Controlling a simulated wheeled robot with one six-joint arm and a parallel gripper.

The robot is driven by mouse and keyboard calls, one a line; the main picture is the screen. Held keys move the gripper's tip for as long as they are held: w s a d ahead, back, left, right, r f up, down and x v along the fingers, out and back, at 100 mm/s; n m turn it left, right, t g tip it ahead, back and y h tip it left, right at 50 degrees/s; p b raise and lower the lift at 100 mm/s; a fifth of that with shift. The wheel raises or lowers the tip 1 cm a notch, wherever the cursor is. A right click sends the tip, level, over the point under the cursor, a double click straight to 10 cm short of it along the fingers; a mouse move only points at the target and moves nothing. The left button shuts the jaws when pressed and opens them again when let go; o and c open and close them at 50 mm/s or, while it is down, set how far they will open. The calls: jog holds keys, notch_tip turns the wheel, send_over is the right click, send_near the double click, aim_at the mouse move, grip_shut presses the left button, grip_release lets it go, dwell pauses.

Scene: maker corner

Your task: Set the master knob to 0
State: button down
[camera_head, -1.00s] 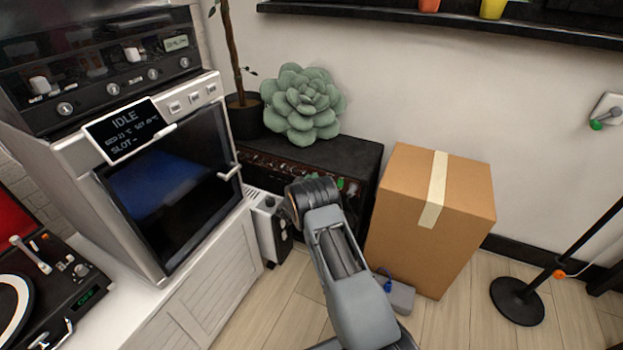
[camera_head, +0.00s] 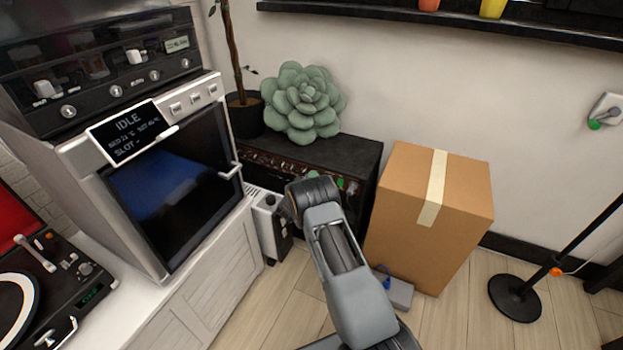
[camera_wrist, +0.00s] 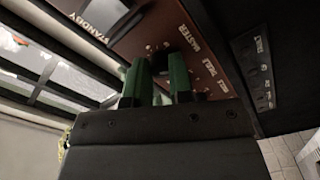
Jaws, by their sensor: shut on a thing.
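The amplifier (camera_head: 352,152) is a black box on the floor against the wall, with a reddish-brown control panel on its front. In the wrist view the panel (camera_wrist: 137,42) carries white lettering, with MASTER and STANDBY readable. My gripper (camera_wrist: 160,75) has two green fingers reaching to the panel, on either side of a dark knob (camera_wrist: 160,62) beside the MASTER lettering. It is shut on this knob. The knob's pointer and the numbers around it cannot be made out. In the head view my arm hides most of the gripper and the knob.
A cardboard box (camera_head: 459,205) stands close on the right of the amplifier. A green succulent-shaped cushion (camera_head: 303,103) and a potted plant (camera_head: 244,116) are on or behind it. An oven-like machine (camera_head: 170,190) on a white cabinet stands at left. A small grey box (camera_head: 401,294) lies on the floor.

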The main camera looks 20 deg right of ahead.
dwell(0.3)
jog(key=c, duration=1)
grip_release()
jog(key=p+v, duration=0.3)
jog(key=v, duration=1.1)
jog(key=shift+p, duration=0.3)
jog(key=shift+w, duration=0.1)
